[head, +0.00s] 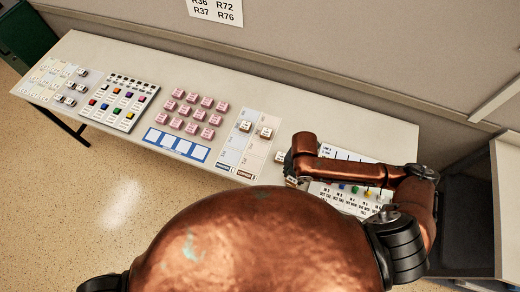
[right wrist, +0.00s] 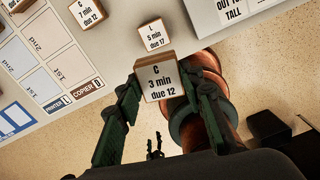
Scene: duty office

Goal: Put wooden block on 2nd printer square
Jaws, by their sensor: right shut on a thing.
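A wooden block (right wrist: 160,79) with a white label reading "C 3 min due 12" is in my right gripper (right wrist: 155,92), which is shut on it near the table's front edge. In the head view my arm hides most of this gripper. The printer column (head: 234,143) stands left of the copier column on the table. Its lower squares, including the 2nd, look bare, and a block (head: 245,126) sits farther up. The printer label (right wrist: 57,105) shows at left in the right wrist view.
A loose block (right wrist: 155,35) labelled "L 5 min due 17" lies just beyond the held one. Another block (right wrist: 86,12) lies right of the columns. A block (head: 266,132) sits on the copier column. Pink blocks (head: 190,112) and a blue-edged strip (head: 176,145) lie left.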

